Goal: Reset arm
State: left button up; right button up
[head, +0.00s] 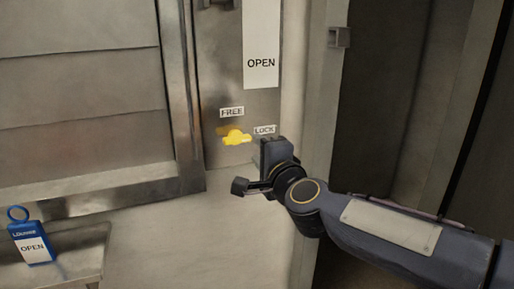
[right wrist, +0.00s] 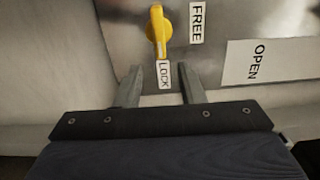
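My right gripper (head: 264,150) is just below and to the right of a yellow rotary handle (head: 235,137) on the metal panel. In the right wrist view the gripper's two fingers (right wrist: 160,86) stand apart with nothing between them. The yellow handle also shows there (right wrist: 158,30), ahead of the fingertips and apart from them, its narrow end towards the LOCK label (right wrist: 164,75). The FREE label (head: 232,112) is above the handle in the head view. My left gripper is not in view.
A white OPEN sign (head: 261,60) is on the panel above the handle. A louvred grey panel (head: 80,85) is at left. An upright post (head: 318,110) stands right of the panel.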

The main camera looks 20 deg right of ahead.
dwell(0.3)
jog(key=s+f+n+g+y, duration=0.3)
jog(key=s+f+n+g, duration=1.1)
jog(key=s+f, duration=1.25)
notch_tip(320, 180, up, 27)
jog(key=s+n+t+p, duration=0.1)
jog(key=n+p, duration=0.1)
jog(key=p, duration=2.3)
jog(key=shift+s+d+f+t+p, duration=0.15)
jog(key=shift+s+d+t+p, duration=0.15)
jog(key=shift+d, duration=0.05)
jog(key=shift+s+d, duration=0.1)
